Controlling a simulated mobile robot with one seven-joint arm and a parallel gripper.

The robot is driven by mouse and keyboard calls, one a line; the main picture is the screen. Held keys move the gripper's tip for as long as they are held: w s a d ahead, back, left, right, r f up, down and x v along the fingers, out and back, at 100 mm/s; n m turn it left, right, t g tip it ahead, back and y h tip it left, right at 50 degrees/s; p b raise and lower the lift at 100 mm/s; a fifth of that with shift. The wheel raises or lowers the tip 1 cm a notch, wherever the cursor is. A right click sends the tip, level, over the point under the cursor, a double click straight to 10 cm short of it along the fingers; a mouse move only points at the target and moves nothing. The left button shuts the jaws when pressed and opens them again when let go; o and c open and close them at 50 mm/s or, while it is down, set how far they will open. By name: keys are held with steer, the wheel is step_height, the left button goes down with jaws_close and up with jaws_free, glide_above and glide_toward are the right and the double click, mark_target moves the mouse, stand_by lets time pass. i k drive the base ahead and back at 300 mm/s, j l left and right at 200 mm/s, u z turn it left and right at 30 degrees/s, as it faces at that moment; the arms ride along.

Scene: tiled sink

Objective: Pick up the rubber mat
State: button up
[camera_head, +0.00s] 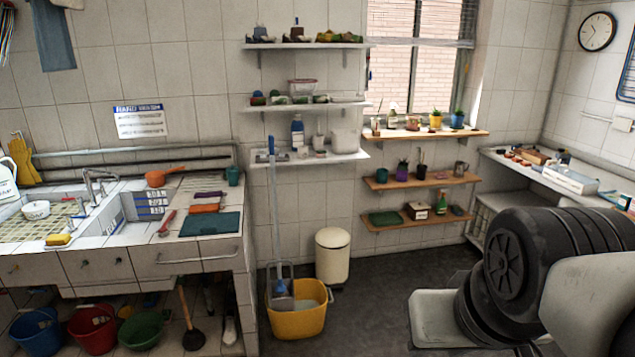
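A flat dark teal mat (211,223), which looks like the rubber mat, lies on the tiled counter (160,247) right of the sink, near the front edge. Orange and purple folded cloths (206,208) lie just behind it. A red-handled tool (167,222) lies to its left. A beige ribbed mat (32,227) lies in the sink area at the left; I cannot tell its material. Part of my arm shows at the lower right, far from the counter. My gripper's fingers are not in view.
A yellow bucket (298,320) with a mop stands on the floor right of the counter. A cream bin (332,257) stands behind it. Several coloured basins sit under the counter. Wall shelves (309,158) hold small items. The dark floor in the middle is clear.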

mark_target(228, 222)
steer(key=i+j+u, duration=0.15)
steer(key=i+u, duration=0.65)
steer(key=i+l+u, duration=0.15)
steer(key=i+u, duration=0.25)
steer(key=i+j, duration=0.2)
steer(key=i, duration=0.25)
steer(key=i+j, duration=0.2)
steer(key=i, duration=0.3)
steer(key=i+j+u, duration=0.1)
steer(key=i, duration=0.35)
steer(key=i+j+z, duration=0.4)
steer(key=i+j, duration=0.2)
steer(key=j, duration=0.1)
